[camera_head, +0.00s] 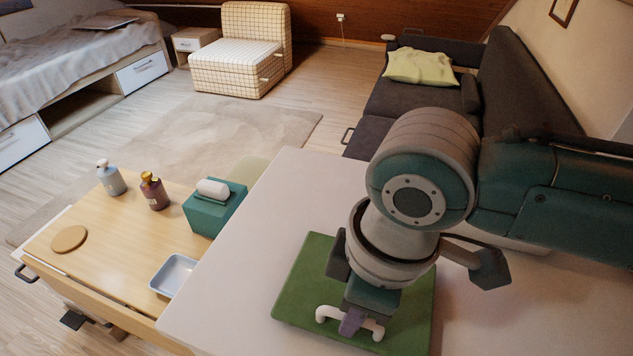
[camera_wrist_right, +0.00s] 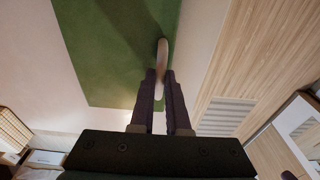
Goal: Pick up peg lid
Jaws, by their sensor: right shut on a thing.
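The peg lid looks like a green square board (camera_head: 420,318) with a white bar handle (camera_head: 324,313), over the white tabletop in the head view. My right gripper (camera_head: 352,322) reaches down from above and is shut on the handle near its middle. In the right wrist view the handle (camera_wrist_right: 162,52) shows end-on between the two dark fingers (camera_wrist_right: 160,76), with the green board (camera_wrist_right: 110,40) behind it. I cannot tell whether the board touches the tabletop. My left gripper is not in view.
The white tabletop (camera_head: 235,285) is clear left of the board. A dark sofa (camera_head: 400,100) stands behind.

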